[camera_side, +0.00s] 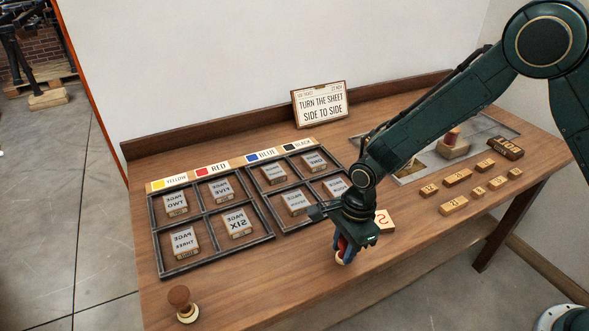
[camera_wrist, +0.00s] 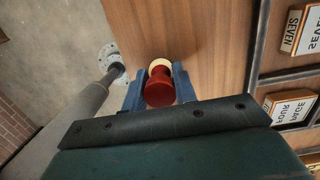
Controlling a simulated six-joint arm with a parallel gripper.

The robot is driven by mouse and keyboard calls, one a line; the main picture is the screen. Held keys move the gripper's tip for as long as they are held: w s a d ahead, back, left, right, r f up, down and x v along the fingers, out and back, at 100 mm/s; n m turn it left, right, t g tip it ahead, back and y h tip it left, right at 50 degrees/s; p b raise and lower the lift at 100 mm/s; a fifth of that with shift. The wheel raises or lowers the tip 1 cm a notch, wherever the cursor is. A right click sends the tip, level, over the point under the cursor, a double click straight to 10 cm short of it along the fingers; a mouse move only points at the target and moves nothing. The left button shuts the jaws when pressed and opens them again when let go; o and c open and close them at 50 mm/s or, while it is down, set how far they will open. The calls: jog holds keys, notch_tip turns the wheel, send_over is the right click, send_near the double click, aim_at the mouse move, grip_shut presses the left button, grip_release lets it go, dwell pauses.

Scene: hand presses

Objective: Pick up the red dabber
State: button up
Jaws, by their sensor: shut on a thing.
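The red dabber (camera_wrist: 159,88) has a round red handle and a pale round base. In the wrist view it sits between the two blue fingers of my gripper (camera_wrist: 157,84), which is shut on it. In the side view my gripper (camera_side: 343,243) points down at the table's front part, with a bit of red between its fingers and the dabber's pale base (camera_side: 343,260) below them. The fingers hide most of the handle there. I cannot tell whether the base touches the table.
A brown-handled dabber (camera_side: 182,301) stands at the front left. A sign (camera_side: 320,103) leans at the back. Several small wooden blocks (camera_side: 454,204) lie at right, near a grey tray (camera_side: 499,126).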

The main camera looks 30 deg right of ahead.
aim_at(345, 241)
notch_tip(345, 241, up, 20)
dwell(0.9)
dwell(0.5)
